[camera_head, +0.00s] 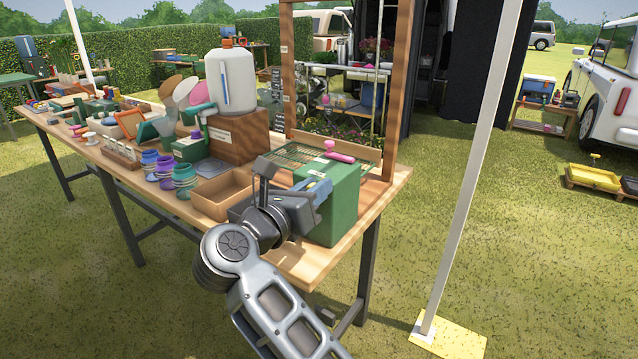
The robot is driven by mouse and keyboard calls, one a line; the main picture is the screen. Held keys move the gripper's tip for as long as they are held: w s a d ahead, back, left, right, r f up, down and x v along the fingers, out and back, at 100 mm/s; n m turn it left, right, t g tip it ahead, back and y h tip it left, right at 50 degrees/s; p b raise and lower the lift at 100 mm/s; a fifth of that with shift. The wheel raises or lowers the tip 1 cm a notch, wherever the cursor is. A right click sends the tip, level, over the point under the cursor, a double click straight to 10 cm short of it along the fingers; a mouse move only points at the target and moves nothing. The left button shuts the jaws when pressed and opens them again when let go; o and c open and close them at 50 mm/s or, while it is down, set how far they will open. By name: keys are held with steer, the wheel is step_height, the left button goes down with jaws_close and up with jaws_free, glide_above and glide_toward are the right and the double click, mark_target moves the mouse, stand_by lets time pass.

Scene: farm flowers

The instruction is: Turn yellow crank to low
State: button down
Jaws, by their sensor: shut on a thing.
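A wooden tray (222,196) lies just left of my gripper. A pink-handled tool (340,157) rests on the rack. A wooden frame (398,90) rises behind the box. A white jug (231,82) stands on a wooden block.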

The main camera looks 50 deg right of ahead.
steer(key=shift+w+a+r+n+p, duration=0.1)
steer(key=shift+w+r+n+p, duration=0.15)
steer(key=shift+w+n+p, duration=0.95)
steer(key=shift+w+r+n+p, duration=0.25)
steer(key=shift+w+n+p, duration=0.55)
steer(key=shift+n+p, duration=0.8)
steer(key=shift+n, duration=0.3)
steer(key=c, duration=0.9)
jaws_free()
steer(key=shift+c, duration=0.2)
steer(key=a+b, duration=0.1)
steer(key=a, duration=0.6)
steer(key=shift+s+a+b, duration=0.25)
steer(key=shift+a+b, duration=0.1)
steer(key=shift+a, duration=0.05)
steer(key=shift+r, duration=0.1)
